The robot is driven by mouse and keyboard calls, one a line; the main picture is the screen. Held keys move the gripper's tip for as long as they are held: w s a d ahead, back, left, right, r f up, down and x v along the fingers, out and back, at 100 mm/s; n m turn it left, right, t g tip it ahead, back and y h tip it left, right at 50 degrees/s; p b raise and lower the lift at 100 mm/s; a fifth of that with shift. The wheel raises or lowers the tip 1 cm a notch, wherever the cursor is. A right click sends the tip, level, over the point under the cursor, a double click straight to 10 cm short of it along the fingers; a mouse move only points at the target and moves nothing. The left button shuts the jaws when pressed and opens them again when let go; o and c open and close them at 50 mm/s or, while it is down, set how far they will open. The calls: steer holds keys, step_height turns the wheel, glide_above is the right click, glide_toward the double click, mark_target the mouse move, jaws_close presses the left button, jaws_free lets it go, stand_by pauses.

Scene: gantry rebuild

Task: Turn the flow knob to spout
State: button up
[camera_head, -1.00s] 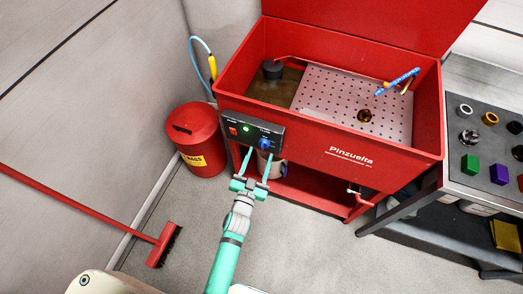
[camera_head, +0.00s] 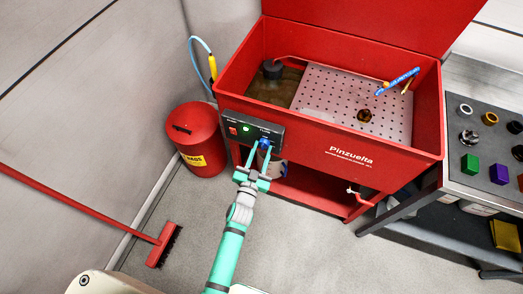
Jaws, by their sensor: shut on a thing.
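The blue flow knob (camera_head: 265,143) is on the right part of the black control panel (camera_head: 236,130) on the front of the red parts washer (camera_head: 320,150). My gripper (camera_head: 260,153) reaches up to the panel from below and is shut on the knob, one finger on each side. The fingers partly cover the knob, and its pointer and the small panel marks are too small to read. A lit green light (camera_head: 247,128) and a red switch (camera_head: 233,130) sit left of the knob. The blue spout (camera_head: 398,81) lies over the perforated tray at the basin's right.
A red rags bin (camera_head: 198,140) stands left of the washer. A drain valve (camera_head: 354,191) sticks out at the washer's lower right. A bench with coloured parts (camera_head: 470,200) stands at the right. The floor ahead is clear.

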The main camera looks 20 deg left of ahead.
steer(key=shift+m, duration=0.3)
steer(key=m, duration=0.5)
steer(key=shift+a+m, duration=0.1)
steer(key=shift+m, duration=0.2)
steer(key=m+h, duration=0.1)
steer(key=m, duration=0.5)
steer(key=shift+t, duration=0.4)
steer(key=o, duration=1.1)
steer(key=shift+a, duration=0.1)
